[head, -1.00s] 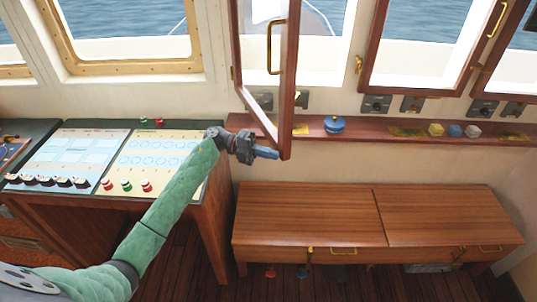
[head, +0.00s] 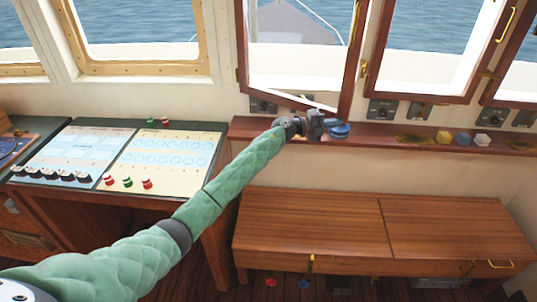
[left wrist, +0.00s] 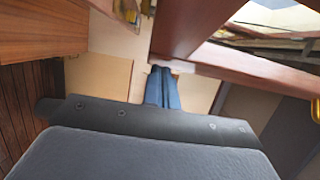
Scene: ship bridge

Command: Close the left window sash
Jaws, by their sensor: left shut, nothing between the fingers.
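The left window sash (head: 351,62) is a brown wooden frame, hinged at its left side in the head view. It stands partly open, its lower free corner swung a little into the room. My left gripper (head: 318,125) is just below and in front of the sash's bottom rail near that corner. In the left wrist view, the gripper's blue fingers (left wrist: 163,88) are together and empty, close to the wooden sash frame (left wrist: 240,68). I cannot tell whether they touch it. My right gripper is in neither view.
Another open sash (head: 428,95) is to the right. A control console (head: 120,160) is left, a wooden bench (head: 330,225) below.

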